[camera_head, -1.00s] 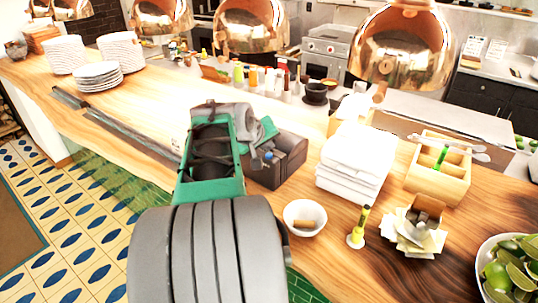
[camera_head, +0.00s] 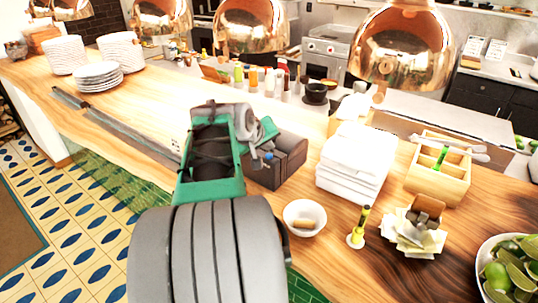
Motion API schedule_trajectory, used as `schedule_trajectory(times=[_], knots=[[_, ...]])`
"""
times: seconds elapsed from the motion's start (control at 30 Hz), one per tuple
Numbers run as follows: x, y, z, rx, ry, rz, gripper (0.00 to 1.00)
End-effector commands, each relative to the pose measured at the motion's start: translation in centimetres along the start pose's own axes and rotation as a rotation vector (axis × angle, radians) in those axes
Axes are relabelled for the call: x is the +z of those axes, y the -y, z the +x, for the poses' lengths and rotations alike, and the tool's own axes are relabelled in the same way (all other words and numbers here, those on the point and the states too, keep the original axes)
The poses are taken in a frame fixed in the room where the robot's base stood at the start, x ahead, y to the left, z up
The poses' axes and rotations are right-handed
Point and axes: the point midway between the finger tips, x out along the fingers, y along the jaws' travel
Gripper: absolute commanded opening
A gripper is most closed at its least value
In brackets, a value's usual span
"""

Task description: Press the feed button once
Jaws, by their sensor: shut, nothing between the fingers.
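A dark box-shaped printer (camera_head: 289,162) sits on the wooden counter, left of the white cloth stack. My arm reaches over the counter from the bottom of the view. My gripper (camera_head: 264,153) is at the printer's left side, close to its top and front; it is shut with nothing in it. A small blue spot shows beside the fingertips. I cannot tell if it is the feed button or part of my gripper. Whether the fingertips touch the printer is also unclear. My arm and gripper hide the printer's left part.
Folded white cloths (camera_head: 354,165) stand right of the printer. A white bowl (camera_head: 304,218) and a yellow-green marker (camera_head: 359,227) stand in front. Copper lamps (camera_head: 404,45) hang above the counter's far side. The counter (camera_head: 130,108) has free room on the left.

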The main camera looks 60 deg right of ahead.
Motion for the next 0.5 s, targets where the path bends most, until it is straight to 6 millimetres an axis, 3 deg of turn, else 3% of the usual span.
schedule_trajectory(times=[0.5], knots=[[0.42, 0.42, 0.6, 0.0, 0.0, 0.0, 0.0]])
